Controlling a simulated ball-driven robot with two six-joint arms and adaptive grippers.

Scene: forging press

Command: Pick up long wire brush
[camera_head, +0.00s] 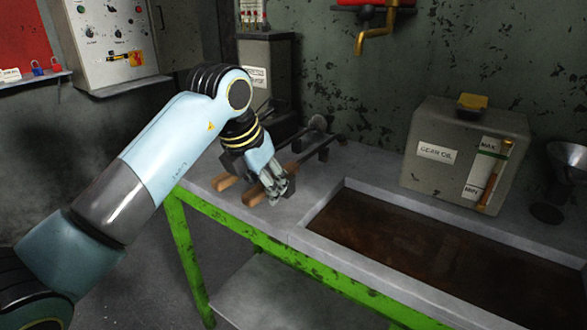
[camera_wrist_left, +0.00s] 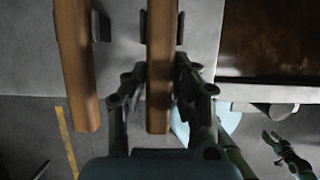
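Two wooden-handled tools lie side by side on the grey bench, with dark shafts running back to the right. The left handle (camera_head: 224,181) and the right handle (camera_head: 252,196) overhang towards the bench's front edge. I cannot tell which is the long wire brush; the brush ends are small and dark. My left gripper (camera_head: 280,190) is low over the right handle. In the left wrist view, its fingers (camera_wrist_left: 160,95) are apart on either side of that handle (camera_wrist_left: 159,40), and the other handle (camera_wrist_left: 76,60) lies outside them. My right gripper (camera_wrist_left: 278,145) shows small at lower right.
A sunken brown basin (camera_head: 400,240) lies right of the tools. A dark box (camera_head: 266,75) stands behind the tools. The bench has a green frame (camera_head: 185,245).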

